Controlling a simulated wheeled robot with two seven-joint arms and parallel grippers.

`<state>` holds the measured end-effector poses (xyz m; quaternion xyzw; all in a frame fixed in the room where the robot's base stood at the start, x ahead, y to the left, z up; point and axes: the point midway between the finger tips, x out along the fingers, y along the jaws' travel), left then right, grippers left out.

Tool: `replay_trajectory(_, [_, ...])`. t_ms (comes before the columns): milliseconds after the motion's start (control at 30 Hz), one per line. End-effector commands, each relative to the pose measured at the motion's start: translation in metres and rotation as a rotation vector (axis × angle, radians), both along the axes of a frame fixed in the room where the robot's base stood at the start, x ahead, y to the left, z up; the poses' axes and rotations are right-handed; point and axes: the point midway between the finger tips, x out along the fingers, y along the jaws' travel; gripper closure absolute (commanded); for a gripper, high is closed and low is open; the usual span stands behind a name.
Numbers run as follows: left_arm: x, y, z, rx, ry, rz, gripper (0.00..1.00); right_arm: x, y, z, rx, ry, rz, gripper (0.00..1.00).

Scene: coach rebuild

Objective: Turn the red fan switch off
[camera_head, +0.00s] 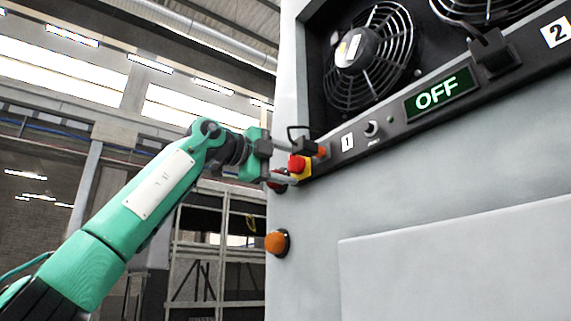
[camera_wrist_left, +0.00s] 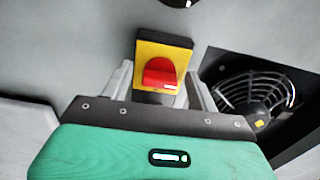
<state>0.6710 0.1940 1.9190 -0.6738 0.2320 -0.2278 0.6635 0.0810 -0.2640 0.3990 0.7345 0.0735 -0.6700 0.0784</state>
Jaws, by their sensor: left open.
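The red fan switch (camera_head: 297,163) is a red knob on a yellow plate, at the left end of the dark panel strip. In the left wrist view the red knob (camera_wrist_left: 160,73) sits in front of its yellow plate (camera_wrist_left: 150,52), centred ahead of the jaws. My left gripper (camera_head: 290,164) is open at the switch. In the left wrist view its pale fingers (camera_wrist_left: 158,85) stand on either side of the knob with gaps; contact cannot be told. Part of the switch is hidden by the gripper. My right gripper is not in view.
A green-lit display (camera_head: 437,95) reads OFF. A small knob (camera_head: 372,128) and a label 1 (camera_head: 347,142) sit beside it. A caged fan (camera_head: 368,60) is above. A black bracket (camera_head: 493,52) juts out at right. An orange lamp (camera_head: 277,243) protrudes below the switch.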

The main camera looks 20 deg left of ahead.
Motion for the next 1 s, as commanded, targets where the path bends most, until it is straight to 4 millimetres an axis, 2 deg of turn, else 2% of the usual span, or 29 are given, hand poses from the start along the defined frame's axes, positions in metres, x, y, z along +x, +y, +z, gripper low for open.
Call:
replay_trajectory(167, [-0.014,0.012,-0.002,-0.002,-0.002,0.001,0.40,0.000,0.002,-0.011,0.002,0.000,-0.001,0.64])
replay_trajectory(400, [-0.056,0.044,-0.004,-0.002,-0.004,0.001,0.40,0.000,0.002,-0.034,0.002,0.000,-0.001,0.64])
replay_trajectory(633, [-0.092,0.073,-0.002,-0.003,-0.002,0.001,0.40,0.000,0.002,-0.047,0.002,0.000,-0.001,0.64])
replay_trajectory(800, [-0.105,0.083,-0.001,-0.001,0.000,0.000,0.40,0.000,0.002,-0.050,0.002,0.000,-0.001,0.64])
replay_trajectory(1000, [-0.109,0.086,0.000,-0.001,0.001,0.000,0.40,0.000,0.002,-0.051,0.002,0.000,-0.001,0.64])
